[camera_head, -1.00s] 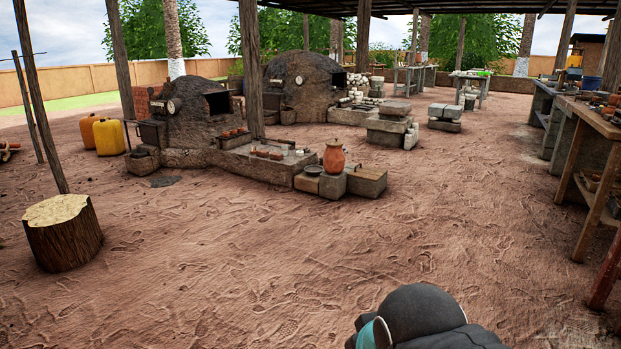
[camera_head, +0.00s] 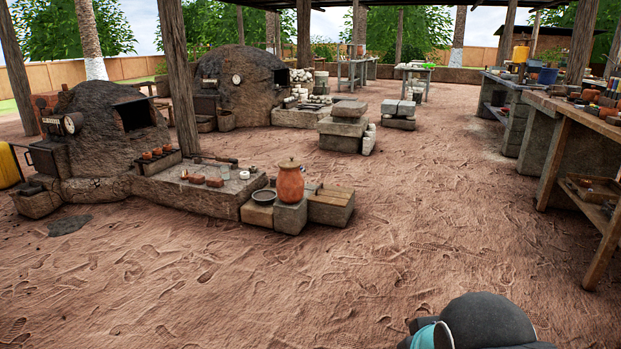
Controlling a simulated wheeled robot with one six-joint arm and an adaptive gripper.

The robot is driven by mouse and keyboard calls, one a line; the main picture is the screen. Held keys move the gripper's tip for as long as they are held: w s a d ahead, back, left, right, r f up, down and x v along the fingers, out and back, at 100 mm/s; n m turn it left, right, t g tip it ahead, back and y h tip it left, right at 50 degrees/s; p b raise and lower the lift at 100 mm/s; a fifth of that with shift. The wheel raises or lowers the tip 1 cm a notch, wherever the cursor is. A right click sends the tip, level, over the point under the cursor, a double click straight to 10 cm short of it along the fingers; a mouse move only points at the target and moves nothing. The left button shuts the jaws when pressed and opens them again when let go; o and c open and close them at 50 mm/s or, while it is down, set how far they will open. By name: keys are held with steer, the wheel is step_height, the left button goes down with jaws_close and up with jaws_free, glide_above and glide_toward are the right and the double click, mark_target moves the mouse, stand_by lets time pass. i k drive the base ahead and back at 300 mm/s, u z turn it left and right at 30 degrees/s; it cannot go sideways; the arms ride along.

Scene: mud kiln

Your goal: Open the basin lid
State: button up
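I cannot make out a basin with a lid for certain in this view. A lidded orange clay pot (camera_head: 290,184) stands upright on a block in front of the near kiln, and its lid looks closed. A dark shallow bowl (camera_head: 264,196) sits on the block beside it, to its left. Part of my own arm, dark with a teal band, shows at the bottom right edge. My gripper is not in the picture.
Two mud kilns, near (camera_head: 105,140) and far (camera_head: 240,85), stand at the left and back. Wooden posts (camera_head: 179,75) hold the roof. Stone blocks (camera_head: 345,127) stand mid-yard. A loaded workbench (camera_head: 565,115) lines the right. The sandy floor (camera_head: 350,270) ahead is open.

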mark_target(325, 193)
steer(key=z, duration=0.2)
steer(key=i, duration=3.85)
steer(key=u, duration=0.35)
steer(key=i, duration=0.95)
steer(key=u, duration=0.2)
